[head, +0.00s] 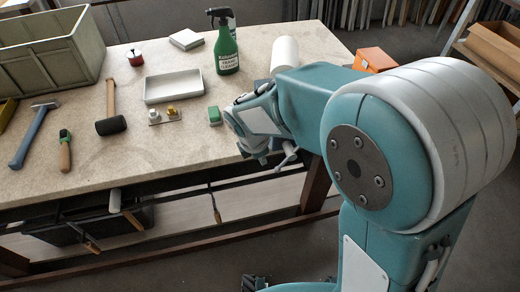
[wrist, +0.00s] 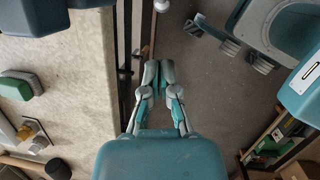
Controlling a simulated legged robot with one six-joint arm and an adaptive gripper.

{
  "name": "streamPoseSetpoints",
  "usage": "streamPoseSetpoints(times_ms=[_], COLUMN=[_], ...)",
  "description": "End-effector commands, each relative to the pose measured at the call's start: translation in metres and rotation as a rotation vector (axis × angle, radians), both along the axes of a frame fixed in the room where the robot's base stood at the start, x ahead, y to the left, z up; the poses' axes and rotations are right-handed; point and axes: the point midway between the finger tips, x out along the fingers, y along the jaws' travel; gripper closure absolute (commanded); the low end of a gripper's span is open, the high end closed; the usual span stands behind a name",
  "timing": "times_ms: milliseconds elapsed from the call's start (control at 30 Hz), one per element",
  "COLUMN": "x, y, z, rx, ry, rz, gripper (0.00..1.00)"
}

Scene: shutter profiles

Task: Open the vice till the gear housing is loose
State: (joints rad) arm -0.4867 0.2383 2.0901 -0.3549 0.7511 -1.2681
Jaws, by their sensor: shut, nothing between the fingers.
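My gripper (wrist: 158,66) shows in the middle of the wrist view, its two fingers together with nothing between them. It is beyond the bench's front edge, over the floor. In the head view my arm covers part of the bench's right end, and my gripper (head: 289,156) shows only small and partly hidden at the front edge. I cannot make out the vice or the gear housing in either view; the arm may hide them.
A white roll (head: 285,52) stands behind my arm. A rail (wrist: 124,60) runs along the bench front.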

Motion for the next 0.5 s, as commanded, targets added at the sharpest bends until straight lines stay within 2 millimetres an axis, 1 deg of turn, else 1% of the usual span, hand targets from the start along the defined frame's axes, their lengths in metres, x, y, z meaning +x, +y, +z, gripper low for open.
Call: streamPoseSetpoints(times_ms=[33,167,200,300,500], x=[0.001,0.006,0.010,0.016,0.022], y=[-0.004,-0.009,-0.015,-0.025,-0.034], z=[-0.010,-0.033,-0.035,-0.042,-0.049], rx=[-0.001,0.000,0.001,0.000,-0.001], ry=[0.006,0.003,0.001,0.001,0.000], rz=[-0.002,-0.004,-0.007,-0.005,-0.002], gripper=[1.00,1.00,1.00,1.00,1.00])
